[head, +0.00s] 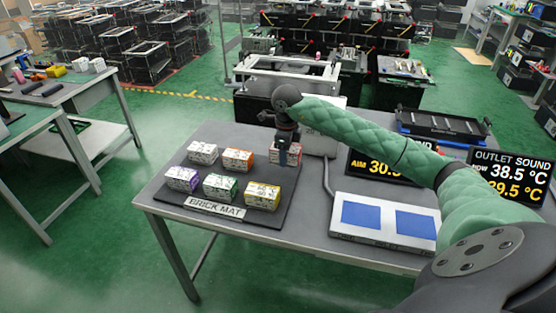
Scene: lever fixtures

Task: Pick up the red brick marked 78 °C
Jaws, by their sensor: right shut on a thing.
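The red brick (294,156), white with red edges, is at the back right corner of the dark brick mat (240,219). Its marking is too small to read. My right gripper (283,158) comes down over it from above and is shut on it; the fingers hide part of the brick. I cannot tell whether the brick touches the mat. My left gripper is not in view.
Several other bricks stand on the mat: white (202,152), orange (238,159), purple (182,179), green (220,187) and yellow (262,195). A plate with two blue pads (385,243) lies to the right. Dark displays (510,177) stand behind it, one reading 38.5 °C.

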